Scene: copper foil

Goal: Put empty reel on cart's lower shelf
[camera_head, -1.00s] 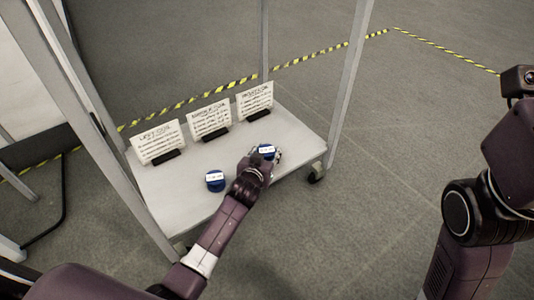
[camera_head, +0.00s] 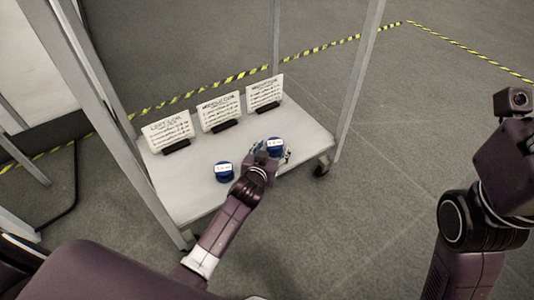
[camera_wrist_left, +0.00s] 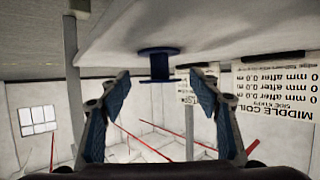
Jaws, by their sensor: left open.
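Two blue reels with white labels stand upright on the white shelf of the cart (camera_head: 183,199). The right reel (camera_head: 275,147) is at my left gripper (camera_head: 272,154); the left reel (camera_head: 224,172) stands apart from it. The left wrist view is upside down: a blue reel (camera_wrist_left: 158,64) shows between the two spread fingertips, with gaps on both sides. I cannot tell whether it is wound. My right arm is at the right edge; its gripper is out of view.
Three white sign cards, left (camera_head: 167,131), middle (camera_head: 219,110) and right (camera_head: 264,92), stand on black bases behind the reels. Grey cart posts (camera_head: 360,80) rise at the corners. Yellow-black tape (camera_head: 330,46) crosses the open floor behind.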

